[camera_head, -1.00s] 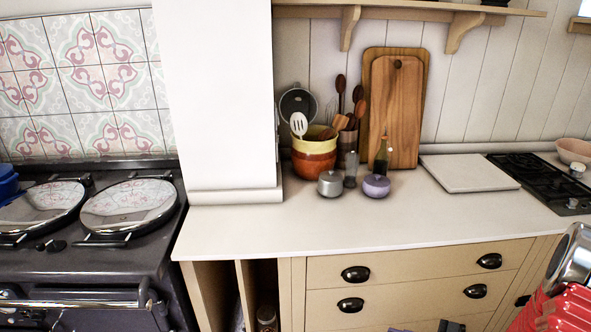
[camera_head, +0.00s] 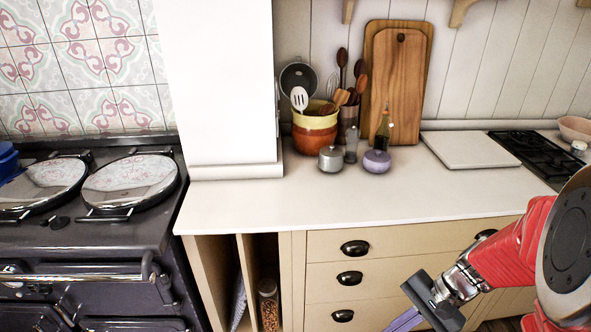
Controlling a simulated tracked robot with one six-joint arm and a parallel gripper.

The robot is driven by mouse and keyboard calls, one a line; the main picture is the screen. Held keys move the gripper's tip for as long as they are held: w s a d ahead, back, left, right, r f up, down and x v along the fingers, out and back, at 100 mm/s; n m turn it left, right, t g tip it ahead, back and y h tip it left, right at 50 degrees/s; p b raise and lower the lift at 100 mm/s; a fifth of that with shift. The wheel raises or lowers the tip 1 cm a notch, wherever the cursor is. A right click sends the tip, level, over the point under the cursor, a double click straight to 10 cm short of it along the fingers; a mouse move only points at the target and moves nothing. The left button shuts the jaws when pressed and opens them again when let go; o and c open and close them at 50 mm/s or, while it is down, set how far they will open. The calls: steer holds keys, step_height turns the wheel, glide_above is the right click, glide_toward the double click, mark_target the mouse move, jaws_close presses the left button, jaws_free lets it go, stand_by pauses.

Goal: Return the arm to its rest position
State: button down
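My red arm comes in from the lower right, with a large dark round joint cover near the picture's right edge. My gripper (camera_head: 420,314) hangs at the bottom, in front of the counter's drawers. Its dark grey body shows, with a pale purple part at its lower left, cut off by the picture's bottom edge. The fingertips are not clearly seen, so I cannot tell whether it is open or shut. Nothing recognisable shows in its grasp.
The white counter (camera_head: 290,205) has a clear front. A dark range cooker (camera_head: 75,240) is left, a hob (camera_head: 540,152) right.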

steer(key=s+a+r+n+t+h, duration=0.2)
steer(key=r+n, duration=0.3)
steer(key=r, duration=0.4)
steer(key=s+a+r+n+t+h, duration=0.3)
steer(key=r+n+h, duration=0.1)
steer(key=r, duration=0.6)
steer(key=shift+a+n+t, duration=0.4)
steer(key=shift+n, duration=0.2)
steer(key=shift+r, duration=0.1)
stand_by(0.3)
